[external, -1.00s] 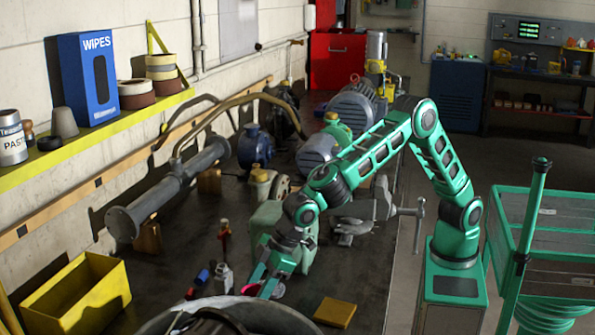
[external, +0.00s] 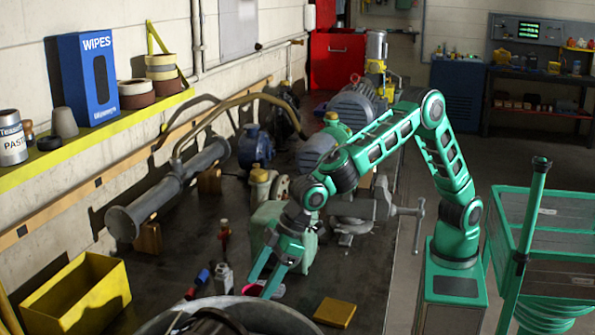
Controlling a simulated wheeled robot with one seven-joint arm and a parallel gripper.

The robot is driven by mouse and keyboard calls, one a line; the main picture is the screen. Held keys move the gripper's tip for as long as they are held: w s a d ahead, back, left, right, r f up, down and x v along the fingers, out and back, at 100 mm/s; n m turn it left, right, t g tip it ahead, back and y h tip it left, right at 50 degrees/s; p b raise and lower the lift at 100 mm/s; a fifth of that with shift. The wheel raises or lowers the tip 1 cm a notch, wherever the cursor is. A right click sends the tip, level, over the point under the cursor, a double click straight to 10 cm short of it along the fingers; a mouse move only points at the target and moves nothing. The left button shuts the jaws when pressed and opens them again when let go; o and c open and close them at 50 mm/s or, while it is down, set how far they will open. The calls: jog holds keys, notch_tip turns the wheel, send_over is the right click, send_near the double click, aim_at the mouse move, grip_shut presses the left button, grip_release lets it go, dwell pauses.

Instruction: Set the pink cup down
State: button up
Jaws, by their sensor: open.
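The fingertips are close beside the pink piece and partly hidden by the rim; contact is not clear.
A large round metal tub (external: 255,312) fills the near edge. A yellow block (external: 335,312) lies to the right. A pale green canister (external: 270,218) and a bench vise (external: 362,207) stand behind my gripper. Small bottles (external: 224,275) and a yellow bin (external: 75,300) are left.

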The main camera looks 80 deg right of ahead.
jog(key=v, duration=0.8)
jog(key=shift+f, duration=0.1)
